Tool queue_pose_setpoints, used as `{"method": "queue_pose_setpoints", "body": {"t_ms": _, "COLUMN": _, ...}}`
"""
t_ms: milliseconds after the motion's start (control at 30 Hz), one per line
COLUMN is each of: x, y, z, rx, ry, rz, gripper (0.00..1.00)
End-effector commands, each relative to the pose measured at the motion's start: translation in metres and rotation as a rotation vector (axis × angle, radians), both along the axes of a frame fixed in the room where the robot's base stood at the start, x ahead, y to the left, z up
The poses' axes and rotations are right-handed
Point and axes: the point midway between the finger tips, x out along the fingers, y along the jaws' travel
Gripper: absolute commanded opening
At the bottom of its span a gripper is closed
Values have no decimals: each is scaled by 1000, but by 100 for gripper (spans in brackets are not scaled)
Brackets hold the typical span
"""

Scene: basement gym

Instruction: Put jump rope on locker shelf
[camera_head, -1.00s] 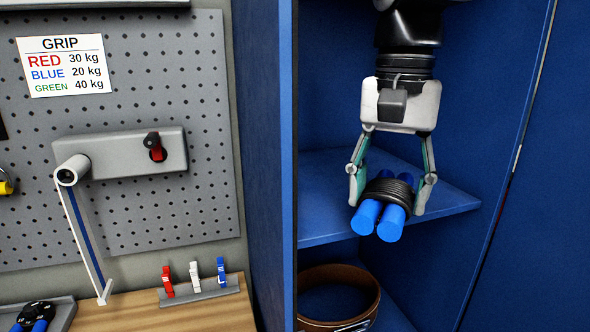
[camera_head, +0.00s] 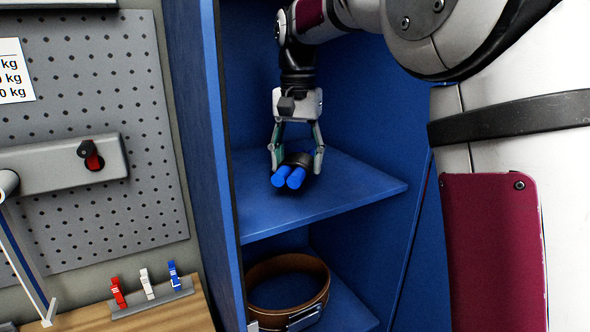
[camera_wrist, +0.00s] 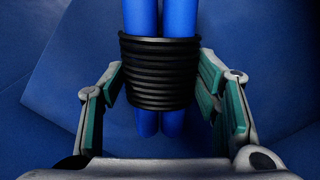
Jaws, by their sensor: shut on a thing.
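The jump rope (camera_head: 299,161) is a black coil wrapped around two blue handles. My gripper (camera_head: 297,162) is shut on it, one finger on each side of the coil, inside the blue locker. The rope is over the locker shelf (camera_head: 350,190), a flat blue board; I cannot tell whether it touches the board. In the wrist view the black coil (camera_wrist: 160,72) sits between the green-padded fingers, with the blue handles sticking out both ends.
A brown leather belt (camera_head: 262,272) lies coiled in the compartment below the shelf. The locker's left wall (camera_head: 195,130) stands beside the gripper. Left of it are a pegboard (camera_head: 100,80) and a wooden bench (camera_head: 175,318) with coloured clips. The shelf's right part is clear.

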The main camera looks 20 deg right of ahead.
Motion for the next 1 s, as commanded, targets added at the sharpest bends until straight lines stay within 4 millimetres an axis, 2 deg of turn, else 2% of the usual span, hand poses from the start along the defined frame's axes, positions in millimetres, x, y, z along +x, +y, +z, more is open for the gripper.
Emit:
{"method": "queue_pose_setpoints", "body": {"t_ms": 200, "x": -3, "y": 0, "z": -23, "rx": 0, "ry": 2, "rz": 0, "gripper": 21}}
{"method": "queue_pose_setpoints", "body": {"t_ms": 600, "x": -2, "y": 0, "z": -29, "rx": 1, "ry": 1, "rz": 0, "gripper": 21}}
{"method": "queue_pose_setpoints", "body": {"t_ms": 633, "x": -2, "y": 0, "z": -29, "rx": 1, "ry": 1, "rz": 0, "gripper": 63}}
{"method": "queue_pose_setpoints", "body": {"t_ms": 700, "x": -2, "y": 0, "z": -29, "rx": 1, "ry": 1, "rz": 0, "gripper": 76}}
{"method": "queue_pose_setpoints", "body": {"t_ms": 1000, "x": -2, "y": 0, "z": -28, "rx": 1, "ry": 1, "rz": 0, "gripper": 76}}
